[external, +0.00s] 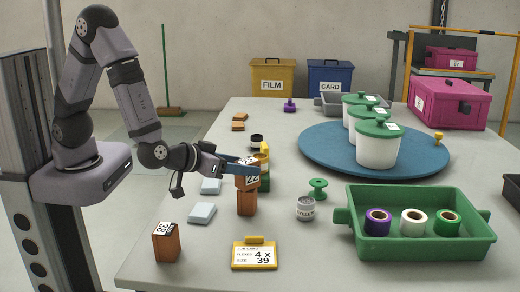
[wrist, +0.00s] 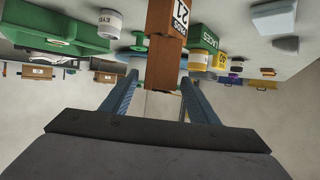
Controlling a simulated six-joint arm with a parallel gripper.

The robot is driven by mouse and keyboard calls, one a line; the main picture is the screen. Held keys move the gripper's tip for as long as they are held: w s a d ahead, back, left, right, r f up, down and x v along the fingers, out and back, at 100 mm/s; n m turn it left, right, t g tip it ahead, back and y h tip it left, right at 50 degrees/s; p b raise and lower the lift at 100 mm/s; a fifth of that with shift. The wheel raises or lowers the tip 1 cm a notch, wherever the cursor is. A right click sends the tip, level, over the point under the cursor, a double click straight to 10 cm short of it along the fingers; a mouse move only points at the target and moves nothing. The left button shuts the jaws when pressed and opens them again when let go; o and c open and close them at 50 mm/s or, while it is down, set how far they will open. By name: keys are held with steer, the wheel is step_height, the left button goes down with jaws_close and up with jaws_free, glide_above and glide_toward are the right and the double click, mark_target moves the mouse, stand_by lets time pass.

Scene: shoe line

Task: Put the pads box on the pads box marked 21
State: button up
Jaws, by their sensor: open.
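A brown pads box (external: 247,203) stands on the table, and another brown pads box (external: 242,182) sits directly above it, in line, with no gap that I can see. The upper one carries a label that looks like 22. The wrist view is upside down; there a box marked 21 (wrist: 163,20) is at the top and a plain brown box face (wrist: 163,65) adjoins it. My gripper (external: 250,162) is at the upper box. In the wrist view my gripper (wrist: 160,80) is open, with a finger on each side of the brown box and gaps showing.
Another labelled brown box (external: 167,246) stands near the front edge. A green tray (external: 425,246) with rolls, a tin (external: 306,209) and a green spool (external: 317,188) are to the right. White blocks (external: 202,214) lie left. A blue turntable (external: 318,150) carries white tubs.

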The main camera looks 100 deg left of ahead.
steer(key=v, duration=0.6)
steer(key=w+d+f+m+g+h, duration=0.15)
steer(key=d+f+m+h, duration=0.3)
steer(key=d+h, duration=0.5)
steer(key=s+a+m+g, duration=0.2)
steer(key=s+a+g, duration=0.2)
steer(key=s, duration=0.5)
steer(key=s+a+m+g, duration=0.2)
steer(key=s+a+g, duration=0.2)
steer(key=s, duration=0.6)
steer(key=shift+f+p, duration=0.4)
steer(key=shift+f, duration=0.1)
steer(key=shift+m, duration=0.25)
step_height(320, 180, up, 22)
steer(key=p, duration=2.2)
